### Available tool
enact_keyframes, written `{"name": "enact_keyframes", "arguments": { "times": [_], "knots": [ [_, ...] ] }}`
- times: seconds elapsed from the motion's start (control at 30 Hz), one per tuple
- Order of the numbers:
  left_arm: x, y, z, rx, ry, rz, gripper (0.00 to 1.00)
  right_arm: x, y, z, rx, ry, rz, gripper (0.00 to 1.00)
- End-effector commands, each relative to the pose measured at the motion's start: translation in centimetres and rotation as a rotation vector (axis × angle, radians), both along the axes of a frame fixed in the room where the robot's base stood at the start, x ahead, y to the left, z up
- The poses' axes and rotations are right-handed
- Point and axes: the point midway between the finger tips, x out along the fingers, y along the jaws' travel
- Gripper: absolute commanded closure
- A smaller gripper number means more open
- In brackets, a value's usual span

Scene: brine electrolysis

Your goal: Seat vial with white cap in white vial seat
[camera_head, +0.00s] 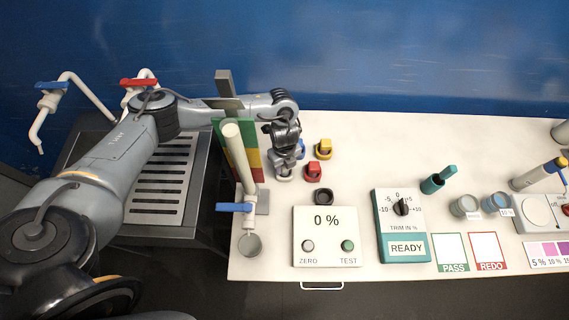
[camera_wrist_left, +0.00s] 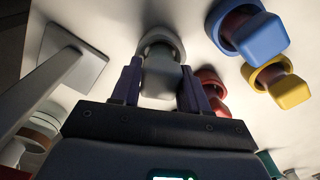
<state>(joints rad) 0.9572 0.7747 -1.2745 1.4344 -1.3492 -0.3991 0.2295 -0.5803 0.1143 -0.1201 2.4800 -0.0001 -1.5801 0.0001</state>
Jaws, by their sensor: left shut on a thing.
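My left gripper (camera_wrist_left: 160,90) is shut on the vial with the white cap (camera_wrist_left: 160,76), which sits between its two dark fingers in the left wrist view. The pale ring of the white vial seat (camera_wrist_left: 160,36) shows right behind the vial and lines up with it. I cannot tell whether the vial is fully down in the seat. In the head view, my left gripper (camera_head: 285,153) points down over the white seat (camera_head: 284,174), and the wrist hides most of the vial. My right gripper is not in view.
Close to the right stand blue (camera_wrist_left: 262,38), yellow (camera_wrist_left: 290,92) and red (camera_head: 313,169) capped vials in seats. A dark ring seat (camera_head: 324,196) is in front. A stand with a white tube (camera_head: 238,160) is just left. A 0 % panel (camera_head: 326,238) lies nearer.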

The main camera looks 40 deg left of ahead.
Motion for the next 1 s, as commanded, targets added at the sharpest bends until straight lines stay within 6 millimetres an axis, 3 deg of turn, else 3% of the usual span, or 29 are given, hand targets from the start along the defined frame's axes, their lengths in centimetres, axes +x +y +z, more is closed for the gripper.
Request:
{"name": "enact_keyframes", "arguments": {
  "times": [1.0],
  "knots": [
    [-0.02, -0.01, -0.91, 0.0, 0.0, 0.0, 0.86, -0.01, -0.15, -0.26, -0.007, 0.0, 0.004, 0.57]
  ]
}}
